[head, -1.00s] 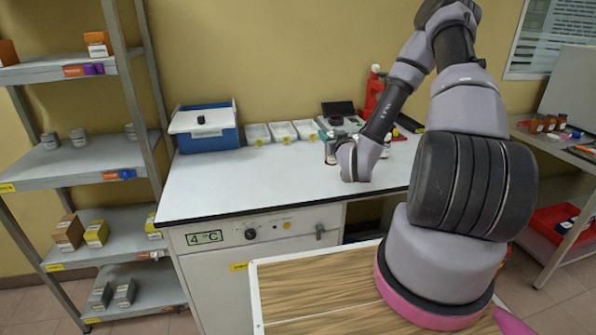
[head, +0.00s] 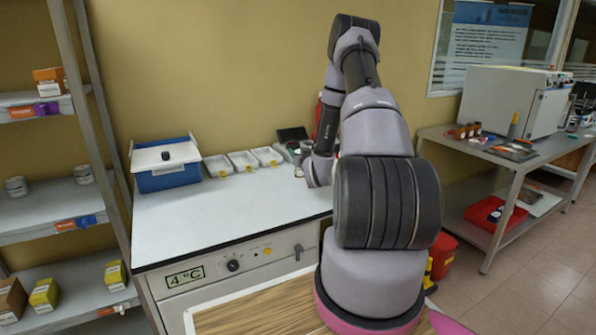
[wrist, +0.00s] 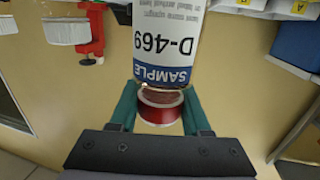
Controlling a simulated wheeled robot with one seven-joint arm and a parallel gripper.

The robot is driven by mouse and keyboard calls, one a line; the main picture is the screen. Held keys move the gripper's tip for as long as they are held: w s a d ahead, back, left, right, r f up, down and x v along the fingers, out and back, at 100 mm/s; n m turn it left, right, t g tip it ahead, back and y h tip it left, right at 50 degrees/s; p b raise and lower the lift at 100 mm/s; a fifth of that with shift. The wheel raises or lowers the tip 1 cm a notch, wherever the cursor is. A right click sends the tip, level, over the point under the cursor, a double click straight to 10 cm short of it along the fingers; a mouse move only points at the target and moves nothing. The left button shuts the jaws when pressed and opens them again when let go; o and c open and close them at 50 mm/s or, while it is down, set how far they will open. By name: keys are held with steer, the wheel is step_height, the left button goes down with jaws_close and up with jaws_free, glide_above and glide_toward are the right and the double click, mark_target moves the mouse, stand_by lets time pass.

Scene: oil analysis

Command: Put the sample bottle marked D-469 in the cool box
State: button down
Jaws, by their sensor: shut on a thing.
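The sample bottle marked D-469 (wrist: 167,35) shows close up in the wrist view, with a white and blue label and a dark red cap (wrist: 160,113). Its print is upside down in that view. My gripper (wrist: 160,104) is shut on it at the cap end, one teal finger on each side. In the head view my arm reaches over the back of the white bench, and the bottle cannot be made out clearly there. The blue cool box (head: 168,181) stands at the bench's back left, left of my gripper. A white lid (head: 164,154) with a dark knob covers its top.
Several white trays (head: 243,160) stand between the cool box and my arm. The bench's front left (head: 190,225) is clear. Shelves (head: 45,200) stand at the left. A side bench (head: 535,155) at the right holds a white instrument (head: 505,100).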

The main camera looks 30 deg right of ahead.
steer(key=shift+f, duration=2.5)
steer(key=shift+f, duration=0.1)
steer(key=shift+c, duration=1.8)
jaws_free()
